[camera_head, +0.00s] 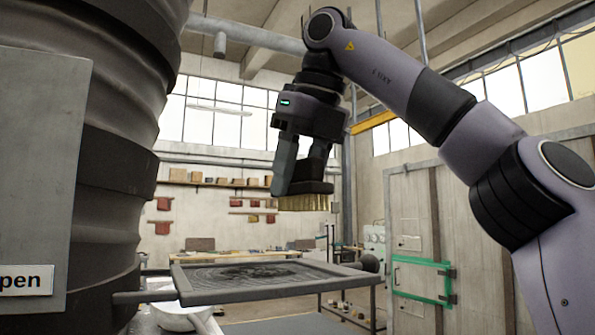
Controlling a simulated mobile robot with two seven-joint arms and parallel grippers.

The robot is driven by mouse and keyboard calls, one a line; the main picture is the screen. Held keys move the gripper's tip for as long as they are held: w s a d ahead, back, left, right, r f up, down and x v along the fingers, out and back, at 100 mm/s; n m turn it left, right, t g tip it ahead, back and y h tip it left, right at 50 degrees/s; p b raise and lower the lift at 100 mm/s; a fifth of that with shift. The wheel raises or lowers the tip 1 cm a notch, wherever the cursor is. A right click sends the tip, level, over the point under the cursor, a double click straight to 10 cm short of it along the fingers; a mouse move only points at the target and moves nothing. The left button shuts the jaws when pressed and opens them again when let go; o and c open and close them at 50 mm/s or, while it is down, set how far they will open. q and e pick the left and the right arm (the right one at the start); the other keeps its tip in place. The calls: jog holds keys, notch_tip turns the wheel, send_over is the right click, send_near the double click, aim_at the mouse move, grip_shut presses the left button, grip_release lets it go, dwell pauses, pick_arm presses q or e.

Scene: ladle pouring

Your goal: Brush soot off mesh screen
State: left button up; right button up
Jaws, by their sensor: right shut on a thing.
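The mesh screen (215,283) is a grey framed panel lying about level at the lower centre, with a dark patch of soot (262,271) on its middle. Its left side meets the large dark ribbed body at the left. My right gripper (303,178) points down and is shut on a brush (304,203) with a dark back and yellowish bristles. The brush is above the right part of the screen, with a clear gap between bristles and mesh. My left gripper is not in view.
A tall dark ribbed cylinder (113,150) with a grey plate fills the left side. A white bowl (180,316) is below the screen. A workbench (220,255) and shelf (215,184) stand far back. A green-framed panel (421,279) is at right.

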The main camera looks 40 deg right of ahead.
jog(key=shift+f, duration=2.55)
jog(key=shift+f+b, duration=0.8)
jog(key=shift+f, duration=0.2)
